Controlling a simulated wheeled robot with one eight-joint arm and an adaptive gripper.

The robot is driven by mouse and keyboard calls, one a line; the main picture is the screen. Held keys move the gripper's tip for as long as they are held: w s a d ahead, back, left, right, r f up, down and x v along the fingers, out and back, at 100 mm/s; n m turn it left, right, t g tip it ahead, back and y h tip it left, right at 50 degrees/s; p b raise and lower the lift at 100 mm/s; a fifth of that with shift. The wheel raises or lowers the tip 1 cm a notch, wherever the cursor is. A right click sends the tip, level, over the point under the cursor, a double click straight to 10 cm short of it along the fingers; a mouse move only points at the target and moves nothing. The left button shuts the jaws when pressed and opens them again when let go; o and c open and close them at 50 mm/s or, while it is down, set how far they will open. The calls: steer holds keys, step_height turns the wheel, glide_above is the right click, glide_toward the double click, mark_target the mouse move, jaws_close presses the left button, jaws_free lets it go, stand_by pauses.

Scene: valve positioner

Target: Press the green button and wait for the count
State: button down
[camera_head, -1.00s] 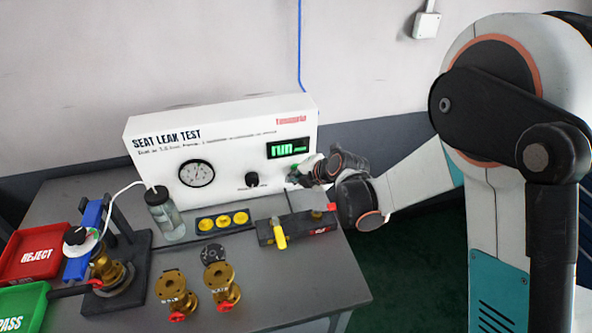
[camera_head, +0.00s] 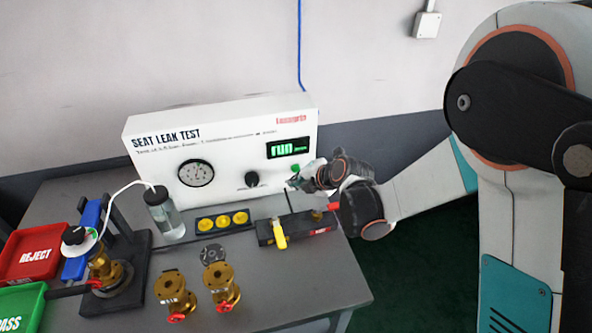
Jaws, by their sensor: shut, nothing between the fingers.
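The green button (camera_head: 295,168) shows on the lower right of the white SEAT LEAK TEST panel (camera_head: 225,140). The panel's display (camera_head: 289,148) is lit and reads "run" in green. My gripper (camera_head: 293,181) is shut and empty, just in front of the panel and slightly below the button. It looks apart from the button, though the exact gap is hard to judge. A brass valve (camera_head: 104,268) is held in the black test stand at the left, with a blue bar and a thin white tube.
A clear bottle (camera_head: 168,215) stands before the panel. A yellow-handled tool (camera_head: 279,234) lies on a dark block. Two brass valves (camera_head: 176,293) (camera_head: 220,285) stand at the table's front. Red REJECT (camera_head: 35,252) and green PASS (camera_head: 20,305) trays are at the left.

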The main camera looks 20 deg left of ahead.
steer(key=s+d, duration=0.1)
steer(key=s, duration=0.1)
steer(key=s+d, duration=0.1)
steer(key=s, duration=0.1)
steer(key=shift+d+b, duration=0.2)
steer(key=shift+b, duration=0.15)
steer(key=shift+r, duration=0.1)
